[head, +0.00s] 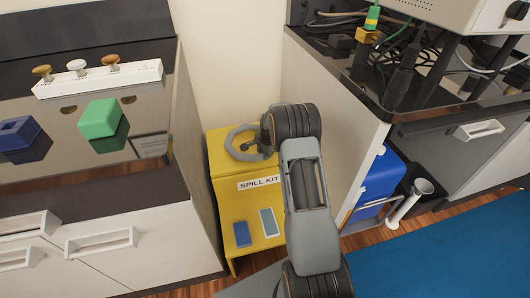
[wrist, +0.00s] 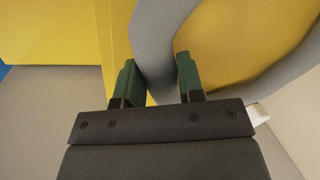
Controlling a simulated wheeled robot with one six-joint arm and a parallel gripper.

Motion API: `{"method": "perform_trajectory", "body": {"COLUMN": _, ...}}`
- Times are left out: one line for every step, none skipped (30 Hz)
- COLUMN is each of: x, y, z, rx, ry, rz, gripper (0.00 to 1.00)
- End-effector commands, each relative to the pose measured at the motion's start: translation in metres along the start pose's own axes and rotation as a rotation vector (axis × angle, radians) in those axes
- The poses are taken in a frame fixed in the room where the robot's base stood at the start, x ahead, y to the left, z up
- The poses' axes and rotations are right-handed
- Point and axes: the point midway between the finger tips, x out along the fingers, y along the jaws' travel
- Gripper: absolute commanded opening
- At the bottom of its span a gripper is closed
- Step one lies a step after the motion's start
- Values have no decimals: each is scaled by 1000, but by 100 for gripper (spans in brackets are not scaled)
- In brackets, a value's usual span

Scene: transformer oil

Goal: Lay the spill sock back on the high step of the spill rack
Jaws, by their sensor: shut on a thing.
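The spill sock (head: 233,141) is a grey curved tube, seen in the head view over the high step of the yellow spill rack (head: 216,160). In the wrist view the sock (wrist: 153,35) passes between the two green fingers of my gripper (wrist: 156,78), which is shut on it. Yellow rack surface (wrist: 235,45) shows behind the sock there. In the head view my arm covers the right part of the rack and hides most of my gripper. I cannot tell whether the sock touches the step.
A dark blue item (head: 242,234) and a pale flat item (head: 269,222) lie on the lower step, below the "SPILL KIT" label (head: 259,183). Cabinets stand close on both sides of the rack. A blue mat (head: 440,265) lies on the floor at right.

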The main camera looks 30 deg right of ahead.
Motion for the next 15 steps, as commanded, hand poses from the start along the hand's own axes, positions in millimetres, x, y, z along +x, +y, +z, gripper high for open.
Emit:
{"method": "perform_trajectory", "body": {"x": 1, "y": 0, "z": 0, "rx": 0, "ry": 1, "rz": -1, "gripper": 0}}
{"method": "perform_trajectory", "body": {"x": 2, "y": 0, "z": 0, "rx": 0, "ry": 1, "rz": -1, "gripper": 0}}
{"method": "perform_trajectory", "body": {"x": 3, "y": 0, "z": 0, "rx": 0, "ry": 1, "rz": -1, "gripper": 0}}
{"method": "perform_trajectory", "body": {"x": 3, "y": 0, "z": 0, "rx": 0, "ry": 1, "rz": -1, "gripper": 0}}
{"method": "perform_trajectory", "body": {"x": 2, "y": 0, "z": 0, "rx": 0, "ry": 1, "rz": -2, "gripper": 38}}
{"method": "perform_trajectory", "body": {"x": 2, "y": 0, "z": 0, "rx": 0, "ry": 1, "rz": -2, "gripper": 42}}
{"method": "perform_trajectory", "body": {"x": 2, "y": 0, "z": 0, "rx": 0, "ry": 1, "rz": -1, "gripper": 45}}
{"method": "perform_trajectory", "body": {"x": 2, "y": 0, "z": 0, "rx": 0, "ry": 1, "rz": -1, "gripper": 48}}
{"method": "perform_trajectory", "body": {"x": 2, "y": 0, "z": 0, "rx": 0, "ry": 1, "rz": -1, "gripper": 51}}
{"method": "perform_trajectory", "body": {"x": 2, "y": 0, "z": 0, "rx": 0, "ry": 1, "rz": -1, "gripper": 54}}
{"method": "perform_trajectory", "body": {"x": 2, "y": 0, "z": 0, "rx": 0, "ry": 0, "rz": -1, "gripper": 57}}
{"method": "perform_trajectory", "body": {"x": 2, "y": 0, "z": 0, "rx": 0, "ry": 0, "rz": -1, "gripper": 61}}
{"method": "perform_trajectory", "body": {"x": 2, "y": 0, "z": 0, "rx": 0, "ry": 0, "rz": -1, "gripper": 64}}
{"method": "perform_trajectory", "body": {"x": 2, "y": 0, "z": 0, "rx": 0, "ry": 0, "rz": -1, "gripper": 65}}
{"method": "perform_trajectory", "body": {"x": 2, "y": 0, "z": 0, "rx": 0, "ry": 0, "rz": -1, "gripper": 65}}
